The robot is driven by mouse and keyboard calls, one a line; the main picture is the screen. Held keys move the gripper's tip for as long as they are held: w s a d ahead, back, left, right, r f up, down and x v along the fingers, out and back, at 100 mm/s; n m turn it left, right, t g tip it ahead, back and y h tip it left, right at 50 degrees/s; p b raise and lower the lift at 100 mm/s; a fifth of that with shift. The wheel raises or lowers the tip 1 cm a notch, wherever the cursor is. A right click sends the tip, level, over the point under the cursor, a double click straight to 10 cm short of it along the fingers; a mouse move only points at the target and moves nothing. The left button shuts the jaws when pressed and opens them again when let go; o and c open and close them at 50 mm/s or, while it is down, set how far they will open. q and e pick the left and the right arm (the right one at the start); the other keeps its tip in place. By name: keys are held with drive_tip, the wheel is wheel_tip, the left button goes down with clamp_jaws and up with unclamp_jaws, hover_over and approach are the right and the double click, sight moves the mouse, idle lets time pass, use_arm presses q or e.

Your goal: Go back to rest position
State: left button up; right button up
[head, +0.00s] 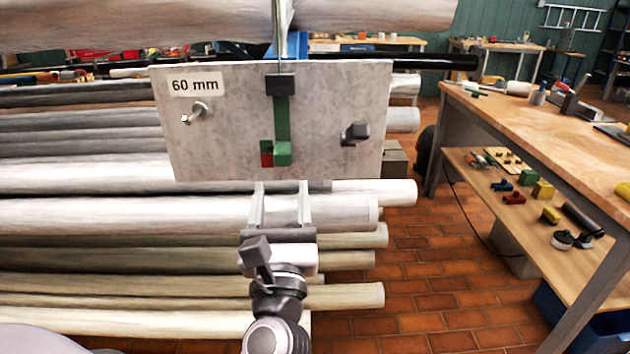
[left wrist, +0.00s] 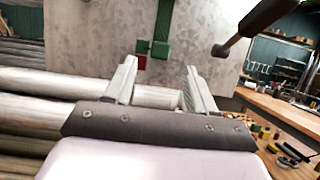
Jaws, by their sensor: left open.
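My left gripper (head: 282,205) is open and empty, with its two fingers pointing up just below the lower edge of a grey metal plate (head: 230,135). In the left wrist view the open fingers (left wrist: 160,85) show with nothing between them, and the plate (left wrist: 90,40) stands behind them. The plate carries a "60 mm" label (head: 195,85), a bolt (head: 194,114) at left, a dark knob (head: 355,133) at right and a green latch (head: 282,125) with a red block (head: 266,153) in the middle. My right gripper is not in view.
Stacked grey and pale poles (head: 100,215) lie behind and below the plate. A large pole (head: 150,20) crosses above. A wooden workbench (head: 560,130) with a lower shelf of small parts stands at the right. Brick floor (head: 440,270) is open between poles and bench.

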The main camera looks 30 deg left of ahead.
use_arm(q)
drive_tip(key=d+f+n+g+h+p, duration=0.15)
drive_tip(key=f+n+h, duration=0.35)
drive_tip(key=f, duration=0.6)
drive_tip(key=d+f+n+g+h+b, duration=0.1)
drive_tip(key=d+f+n+g+h, duration=0.25)
drive_tip(key=f, duration=0.65)
drive_tip(key=s+f+n+g+h+p, duration=0.1)
drive_tip(key=s+f+n+g+h, duration=0.2)
drive_tip(key=s+f+n, duration=0.9)
wheel_tip(320, 180, down, 2)
drive_tip(key=n+h, duration=0.2)
drive_tip(key=n, duration=0.5)
drive_tip(key=shift+s+d+f+g, duration=0.2)
drive_tip(key=shift+s+d+g, duration=0.05)
drive_tip(key=shift+d+g, duration=0.15)
